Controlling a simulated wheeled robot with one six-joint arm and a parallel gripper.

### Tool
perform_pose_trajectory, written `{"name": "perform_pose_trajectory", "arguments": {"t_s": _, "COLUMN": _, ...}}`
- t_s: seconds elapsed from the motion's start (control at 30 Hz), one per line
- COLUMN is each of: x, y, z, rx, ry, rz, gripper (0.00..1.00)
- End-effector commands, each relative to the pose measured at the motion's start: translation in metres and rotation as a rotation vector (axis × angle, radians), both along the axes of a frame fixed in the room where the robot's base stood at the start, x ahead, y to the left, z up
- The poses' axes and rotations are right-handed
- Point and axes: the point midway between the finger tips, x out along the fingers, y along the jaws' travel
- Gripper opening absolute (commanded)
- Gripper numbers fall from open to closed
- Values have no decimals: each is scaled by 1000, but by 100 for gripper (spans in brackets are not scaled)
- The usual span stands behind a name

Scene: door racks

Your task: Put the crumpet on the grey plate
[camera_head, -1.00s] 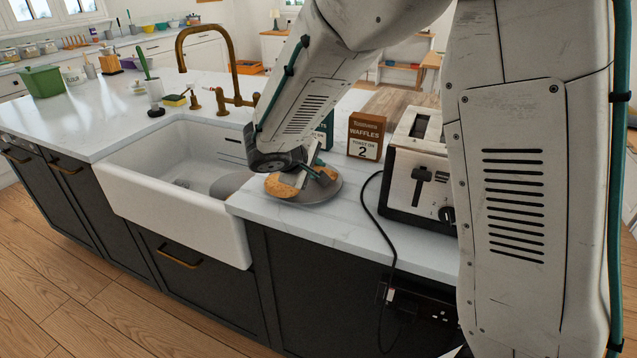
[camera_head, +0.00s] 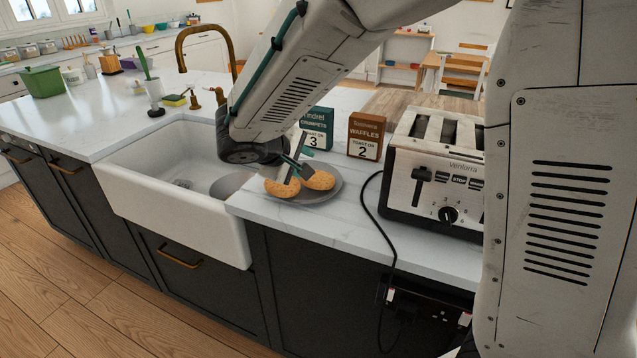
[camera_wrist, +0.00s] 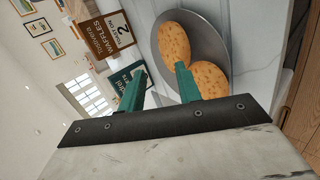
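The grey plate (camera_head: 326,193) lies on the white counter between the sink and the toaster; it also shows in the wrist view (camera_wrist: 207,31). Two round golden crumpets rest on it side by side: the left crumpet (camera_head: 281,188) and the right crumpet (camera_head: 320,180). The wrist view shows one crumpet (camera_wrist: 174,43) farther off and one crumpet (camera_wrist: 210,80) nearer. My gripper (camera_head: 298,172) is just above the plate's left part, its green fingers apart with nothing between them. In the wrist view my gripper (camera_wrist: 160,67) has one finger overlapping the nearer crumpet; contact cannot be told.
A crumpets box (camera_head: 317,126) and a waffles box (camera_head: 365,136) stand behind the plate. The toaster (camera_head: 432,182) is to the right, its black cable running down the counter front. The sink (camera_head: 172,170) with its brass tap (camera_head: 185,45) is to the left.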

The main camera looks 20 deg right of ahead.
Motion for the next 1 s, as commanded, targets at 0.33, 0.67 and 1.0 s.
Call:
{"name": "perform_pose_trajectory", "arguments": {"t_s": 0.33, "x": -4, "y": 5, "z": 5, "rx": 0, "ry": 1, "rz": -1, "gripper": 34}}
{"name": "perform_pose_trajectory", "arguments": {"t_s": 0.67, "x": -10, "y": 14, "z": 43, "rx": 4, "ry": -6, "rz": 1, "gripper": 34}}
{"name": "perform_pose_trajectory", "arguments": {"t_s": 1.0, "x": -18, "y": 24, "z": 85, "rx": 0, "ry": -1, "rz": -1, "gripper": 34}}
